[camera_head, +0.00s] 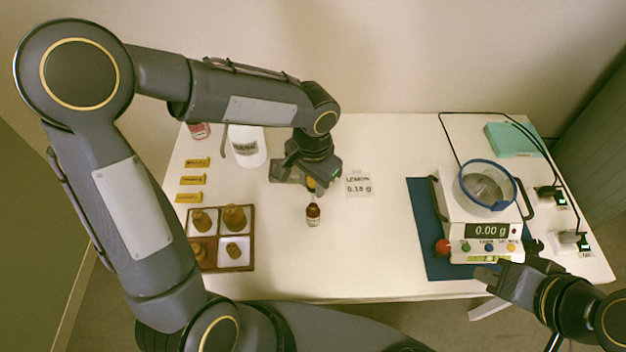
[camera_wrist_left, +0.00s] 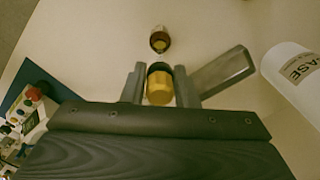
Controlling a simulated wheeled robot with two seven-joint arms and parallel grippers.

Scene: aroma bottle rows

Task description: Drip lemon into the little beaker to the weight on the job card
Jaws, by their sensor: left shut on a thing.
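My left gripper (camera_head: 309,184) is shut on a small yellow piece with a dark collar, which looks like a bottle cap or dropper (camera_wrist_left: 160,84). A small amber bottle (camera_head: 313,215) stands upright on the table just in front of it, apart from the fingers; it also shows in the left wrist view (camera_wrist_left: 160,40). The job card (camera_head: 358,186) reads LEMON 0.15 g. The scale (camera_head: 487,231) reads 0.00 g. A clear round vessel with a blue rim (camera_head: 487,186) is on its pan; I cannot make out a separate little beaker. My right gripper (camera_head: 497,272) is near the scale's front edge, its opening unclear.
A wooden tray (camera_head: 221,238) with several brown items in compartments is at the left. Behind it are orange labels (camera_head: 193,180), a white BASE container (camera_head: 246,146) and a pink jar (camera_head: 199,130). A blue mat (camera_head: 424,220) lies under the scale.

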